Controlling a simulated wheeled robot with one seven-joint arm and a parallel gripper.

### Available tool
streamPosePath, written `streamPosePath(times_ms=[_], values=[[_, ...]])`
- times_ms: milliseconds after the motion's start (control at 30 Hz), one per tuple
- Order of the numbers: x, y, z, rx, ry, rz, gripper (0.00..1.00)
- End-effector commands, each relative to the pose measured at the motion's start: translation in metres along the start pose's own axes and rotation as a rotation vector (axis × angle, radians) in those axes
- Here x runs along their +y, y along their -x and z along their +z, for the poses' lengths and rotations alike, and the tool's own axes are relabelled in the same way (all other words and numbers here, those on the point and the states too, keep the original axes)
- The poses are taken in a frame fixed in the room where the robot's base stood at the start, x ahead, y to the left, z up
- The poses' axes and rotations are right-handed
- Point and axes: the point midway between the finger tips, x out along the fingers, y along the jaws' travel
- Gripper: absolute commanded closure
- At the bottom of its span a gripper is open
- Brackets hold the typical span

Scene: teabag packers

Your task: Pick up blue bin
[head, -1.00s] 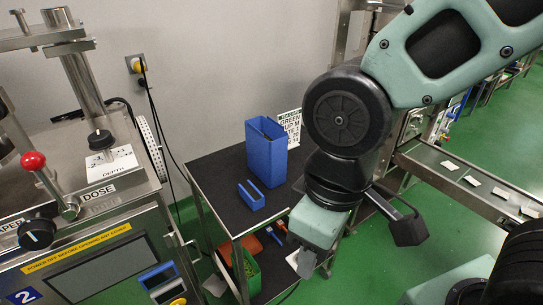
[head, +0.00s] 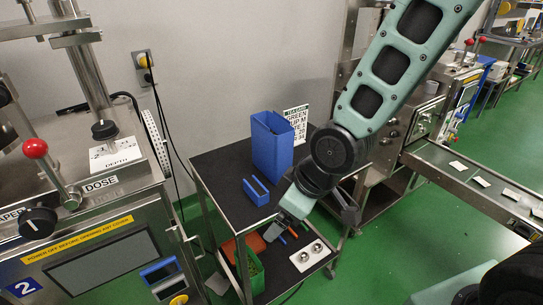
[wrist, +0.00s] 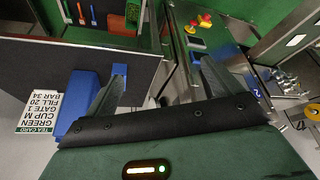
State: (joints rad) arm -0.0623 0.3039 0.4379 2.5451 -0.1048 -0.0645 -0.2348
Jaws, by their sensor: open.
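A tall blue bin (head: 266,146) stands upright at the back of the black top shelf of a cart. In the wrist view the bin (wrist: 82,95) is at the left, partly hidden by my gripper's body. A smaller open blue holder (head: 257,194) stands in front of it on the same shelf, and its end (wrist: 120,70) shows near the left finger in the wrist view. My gripper (head: 273,231) points down at the cart's right front edge, apart from the tall bin. In the wrist view its two fingers (wrist: 160,86) are spread with nothing held between them.
A tea card sign (head: 297,122) stands behind the bin. The cart's lower shelf holds a green bin (head: 250,272), an orange item (head: 256,243) and a plate with two round metal pieces (head: 313,255). A dosing machine (head: 90,245) is at the left, a conveyor (head: 470,180) at the right.

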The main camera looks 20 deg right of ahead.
Motion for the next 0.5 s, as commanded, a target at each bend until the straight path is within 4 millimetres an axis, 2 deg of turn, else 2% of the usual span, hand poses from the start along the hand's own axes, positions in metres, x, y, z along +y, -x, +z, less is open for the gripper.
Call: streamPosePath(times_ms=[33,200,333,500], values=[[0.015,-0.023,0.002,0.053,-0.003,-0.005,0.09],[0.056,-0.069,-0.008,0.312,0.011,0.009,0.09],[0.087,-0.089,-0.011,0.533,-0.019,0.054,0.09],[0.132,-0.092,-0.004,0.827,-0.113,0.179,0.09]])
